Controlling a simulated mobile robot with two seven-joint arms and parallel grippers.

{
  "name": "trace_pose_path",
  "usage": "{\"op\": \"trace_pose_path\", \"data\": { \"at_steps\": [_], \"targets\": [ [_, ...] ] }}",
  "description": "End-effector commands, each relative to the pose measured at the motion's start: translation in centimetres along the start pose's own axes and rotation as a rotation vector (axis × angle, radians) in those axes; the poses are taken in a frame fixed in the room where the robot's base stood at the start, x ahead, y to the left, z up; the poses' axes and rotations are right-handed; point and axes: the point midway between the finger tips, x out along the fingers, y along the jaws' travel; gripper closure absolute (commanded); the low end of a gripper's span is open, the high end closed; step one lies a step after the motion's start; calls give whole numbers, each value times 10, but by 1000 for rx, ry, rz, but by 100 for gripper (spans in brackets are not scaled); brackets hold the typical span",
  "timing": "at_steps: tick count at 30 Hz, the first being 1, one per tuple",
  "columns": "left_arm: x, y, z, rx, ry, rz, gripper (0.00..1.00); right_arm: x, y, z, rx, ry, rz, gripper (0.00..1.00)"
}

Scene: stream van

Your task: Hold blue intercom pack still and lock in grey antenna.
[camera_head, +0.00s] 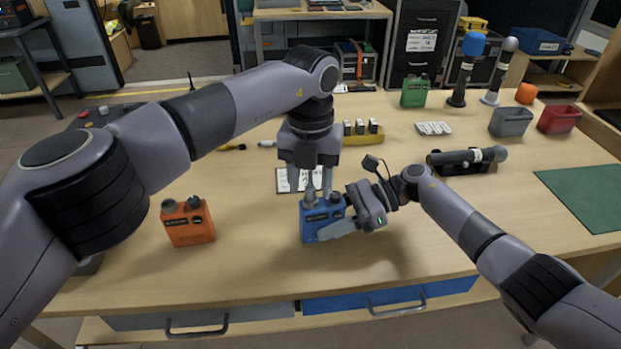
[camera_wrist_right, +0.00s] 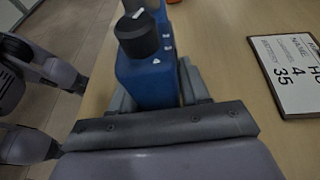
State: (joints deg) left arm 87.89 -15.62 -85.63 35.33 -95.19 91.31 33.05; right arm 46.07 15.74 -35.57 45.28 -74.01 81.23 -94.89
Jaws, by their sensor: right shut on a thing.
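The blue intercom pack (camera_head: 314,222) stands upright near the front middle of the table. It also fills the upper middle of the right wrist view (camera_wrist_right: 150,80), where its black knob (camera_wrist_right: 137,35) shows. My right gripper (camera_head: 340,230) comes in from the right and is shut on the pack's body.
An orange pack (camera_head: 188,222) stands to the left and a green pack (camera_head: 414,91) at the back. A white placard (camera_head: 290,181) lies behind the blue pack. A black cylinder on a stand (camera_head: 466,158) is to the right, near a green mat (camera_head: 590,195).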

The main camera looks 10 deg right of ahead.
Motion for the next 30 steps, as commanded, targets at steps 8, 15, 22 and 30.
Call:
{"op": "trace_pose_path", "data": {
  "at_steps": [8, 15, 22, 30],
  "targets": [
    [-7, 0, 0, 1, -2, 0, 52, 0, 0, 1, -1, -2, 0, 93],
    [-46, 0, 1, 0, -4, 0, 52, 0, 0, 1, -1, -2, 0, 93],
    [-72, 0, 0, 0, -2, 0, 52, 0, 0, 1, -1, -2, 0, 93],
    [-75, 0, 0, 0, 1, -1, 52, 0, 0, 1, -1, -2, 0, 41]
  ]
}}
